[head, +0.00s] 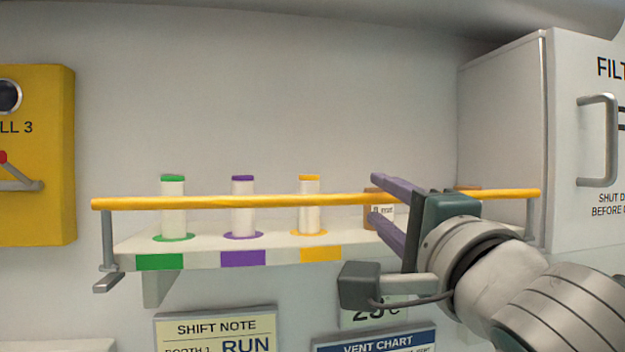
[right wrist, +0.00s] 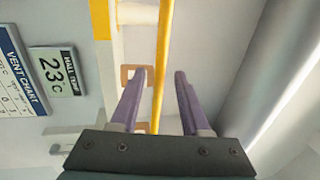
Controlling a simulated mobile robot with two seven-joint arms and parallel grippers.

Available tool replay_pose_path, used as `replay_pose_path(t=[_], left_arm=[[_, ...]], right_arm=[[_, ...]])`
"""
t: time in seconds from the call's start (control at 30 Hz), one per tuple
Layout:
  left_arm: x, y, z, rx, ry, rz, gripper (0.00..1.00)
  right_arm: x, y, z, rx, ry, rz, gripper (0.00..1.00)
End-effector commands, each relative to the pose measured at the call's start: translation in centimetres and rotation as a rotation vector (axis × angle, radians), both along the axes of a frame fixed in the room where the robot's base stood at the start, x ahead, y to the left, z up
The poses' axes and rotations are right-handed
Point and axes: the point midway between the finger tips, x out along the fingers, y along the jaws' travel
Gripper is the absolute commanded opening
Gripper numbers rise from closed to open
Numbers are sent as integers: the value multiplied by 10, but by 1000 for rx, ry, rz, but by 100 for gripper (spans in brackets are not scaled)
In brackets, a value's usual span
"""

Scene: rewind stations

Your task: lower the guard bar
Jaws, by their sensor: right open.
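The guard bar (head: 225,202) is a long yellow rod on grey end arms, running across the front of a white shelf (head: 215,254). It stands above the shelf's front edge, at the height of the tubes. My right gripper (head: 373,197) is at the bar's right half, its two purple fingers open, one above and one below the bar's line. In the right wrist view the bar (right wrist: 163,60) runs between the open fingers (right wrist: 160,75), with no clear contact. The gripper hides part of the bar. My left gripper is not in view.
White tubes with green (head: 173,192), purple (head: 243,190) and orange (head: 309,188) caps stand on the shelf behind the bar. A small brown-framed sign (head: 380,208) is behind the fingers. A white cabinet (head: 505,130) is at right, a yellow box (head: 40,160) at left.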

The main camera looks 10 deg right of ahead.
Motion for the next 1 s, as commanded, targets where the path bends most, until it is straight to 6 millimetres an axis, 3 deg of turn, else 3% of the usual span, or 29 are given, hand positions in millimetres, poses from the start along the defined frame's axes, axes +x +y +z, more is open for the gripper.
replay_pose_path(t=[0.03, 0.3, 0.73, 1.0], left_arm=[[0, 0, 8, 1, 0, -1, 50], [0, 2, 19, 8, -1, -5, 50], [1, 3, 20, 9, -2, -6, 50], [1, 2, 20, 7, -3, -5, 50]], right_arm=[[9, 0, 6, -1, 1, -1, 46], [42, 1, 10, 2, 1, -3, 46], [51, 2, 9, 0, 1, -1, 46], [51, 1, 10, 0, 1, -1, 18]])
